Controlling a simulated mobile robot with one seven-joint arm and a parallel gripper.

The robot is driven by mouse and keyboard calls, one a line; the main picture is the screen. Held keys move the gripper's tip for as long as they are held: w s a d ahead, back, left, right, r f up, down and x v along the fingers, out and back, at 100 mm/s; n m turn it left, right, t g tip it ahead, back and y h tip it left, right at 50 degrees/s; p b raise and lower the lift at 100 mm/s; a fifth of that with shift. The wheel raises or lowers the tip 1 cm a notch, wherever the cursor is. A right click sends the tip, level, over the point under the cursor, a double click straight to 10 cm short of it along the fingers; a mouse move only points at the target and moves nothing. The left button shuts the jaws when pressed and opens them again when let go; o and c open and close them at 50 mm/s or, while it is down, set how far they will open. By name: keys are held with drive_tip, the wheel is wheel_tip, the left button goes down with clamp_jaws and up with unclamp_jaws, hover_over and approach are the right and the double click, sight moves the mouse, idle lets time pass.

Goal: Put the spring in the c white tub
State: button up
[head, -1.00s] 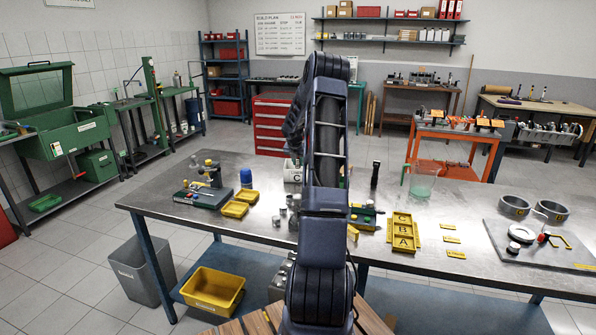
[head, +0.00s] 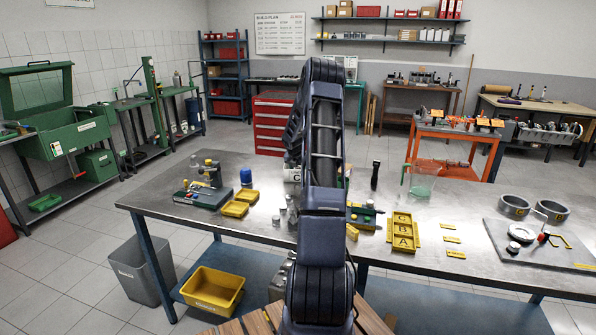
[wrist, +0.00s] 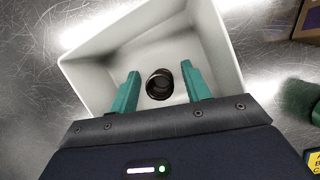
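The white tub (wrist: 92,78) fills the upper part of the wrist view, seen from above through its open top. A dark, ring-shaped coil, which looks like the spring (wrist: 159,86), shows inside the tub's outline, over its floor. My gripper (wrist: 160,80) has its two green fingers apart, one on each side of the spring, with clear gaps to both. Whether the spring rests on the floor is hard to tell. In the head view, the tub marked C (head: 291,174) stands on the bench, partly hidden by my arm. My gripper is hidden there.
A green object (wrist: 301,99) lies right of the tub.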

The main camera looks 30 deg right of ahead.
drive_tip(key=v, duration=1.2)
drive_tip(key=s+a+r+m, duration=1.3)
drive_tip(key=s+a+r, duration=0.5)
drive_tip(key=s+a, duration=0.25)
drive_tip(key=s+a+m+y, duration=0.1)
drive_tip(key=s+a+m, duration=0.3)
drive_tip(key=s, duration=0.5)
drive_tip(key=s+a+m+t+y, duration=0.1)
drive_tip(key=s+a+m, duration=0.2)
drive_tip(key=s, duration=0.7)
drive_tip(key=s+a+m+y, duration=0.1)
drive_tip(key=s+a+m, duration=0.3)
drive_tip(key=s, duration=0.5)
drive_tip(key=m, duration=0.2)
drive_tip(key=shift+s+a+f+m+t, duration=0.2)
drive_tip(key=shift+a+f+m+t, duration=0.1)
drive_tip(key=shift+f+m, duration=0.1)
